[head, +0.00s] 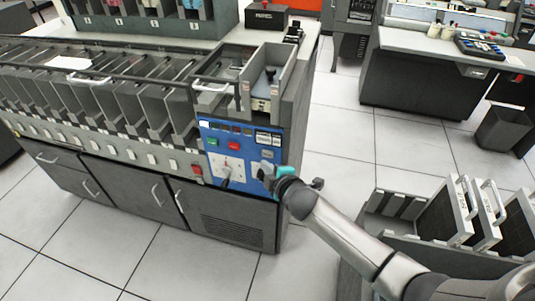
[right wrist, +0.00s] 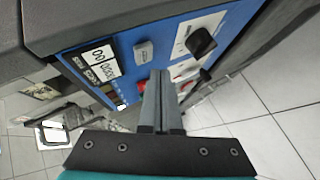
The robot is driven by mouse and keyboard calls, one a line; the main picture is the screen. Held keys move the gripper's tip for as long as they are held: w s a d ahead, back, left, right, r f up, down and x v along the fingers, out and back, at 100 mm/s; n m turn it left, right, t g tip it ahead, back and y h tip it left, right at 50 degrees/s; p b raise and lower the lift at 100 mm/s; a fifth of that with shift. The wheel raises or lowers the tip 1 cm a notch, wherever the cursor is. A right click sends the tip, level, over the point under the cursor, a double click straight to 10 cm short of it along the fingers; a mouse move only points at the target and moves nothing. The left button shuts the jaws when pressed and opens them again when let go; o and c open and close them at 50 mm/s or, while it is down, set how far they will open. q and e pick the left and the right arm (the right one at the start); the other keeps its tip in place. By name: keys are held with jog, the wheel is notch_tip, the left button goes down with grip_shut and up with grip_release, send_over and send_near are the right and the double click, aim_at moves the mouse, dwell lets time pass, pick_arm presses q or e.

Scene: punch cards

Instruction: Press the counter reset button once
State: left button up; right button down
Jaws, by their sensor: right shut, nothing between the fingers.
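The blue control panel (head: 211,143) is on the end of the grey card machine. A counter (head: 268,138) with white windows sits at its upper right; it also shows in the right wrist view (right wrist: 95,65). Just below the counter is a small grey button (head: 267,154), which stands out from the panel in the right wrist view (right wrist: 143,51). My right gripper (head: 266,172) is shut and empty in front of the panel, below the button. In the right wrist view its fingertips (right wrist: 160,74) are beside the button and appear apart from it. My left gripper is out of view.
A card bin (head: 268,85) is above. A rack (head: 405,205) stands at right; open floor lies between.

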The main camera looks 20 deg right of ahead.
jog(key=s+a, duration=0.1)
jog(key=s+a+p, duration=0.1)
jog(key=s, duration=0.1)
jog(key=shift+s+a, duration=0.2)
jog(key=shift+s, duration=0.1)
dwell(0.7)
jog(key=s+d+f+m+g+h, duration=0.1)
jog(key=s+d+f+m+g, duration=0.15)
jog(key=s+f, duration=0.65)
jog(key=s+d+f+m+g, duration=0.1)
jog(key=s+f+m+g, duration=0.25)
jog(key=s+f, duration=0.6)
jog(key=s+f+m+g, duration=0.2)
jog(key=s+f, duration=0.2)
jog(key=s, duration=0.4)
jog(key=s+f+m+g, duration=0.2)
jog(key=s+f, duration=0.3)
jog(key=s, duration=0.4)
jog(key=s+d+f+m+g, duration=0.1)
jog(key=s+f+m+g, duration=0.1)
jog(key=s+f, duration=0.3)
jog(key=s+m, duration=0.1)
jog(key=s, duration=0.3)
